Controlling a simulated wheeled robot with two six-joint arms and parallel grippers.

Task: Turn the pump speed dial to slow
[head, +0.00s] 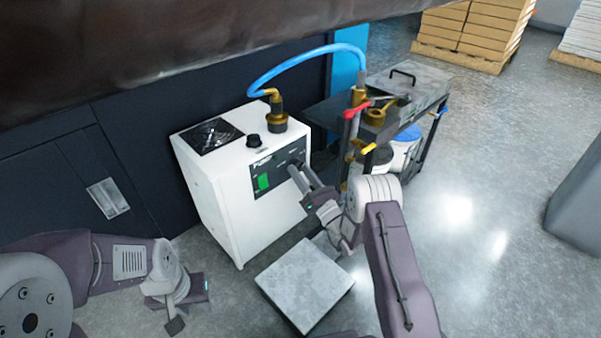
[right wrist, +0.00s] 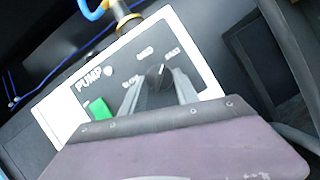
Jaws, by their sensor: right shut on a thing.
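The pump is a white box (head: 215,190) with a dark control panel; the panel (right wrist: 185,35) also shows in the right wrist view. The black speed dial (right wrist: 158,75) sits below the labels SLOW, MED and FAST. Its light mark seems to point up toward FAST. My right gripper (head: 296,171) reaches the panel in the head view. In the right wrist view its two grey fingers are shut on the dial, one on each side, hiding part of it. My left gripper (head: 190,305) is open and empty, low at the left, away from the pump.
A green switch (right wrist: 98,109) is left of the dial. A blue hose (head: 310,50) arches from the pump's brass fitting (head: 277,118) to a dark cart (head: 340,112) with valves. A grey slab (head: 305,283) lies on the floor in front. Open floor extends right.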

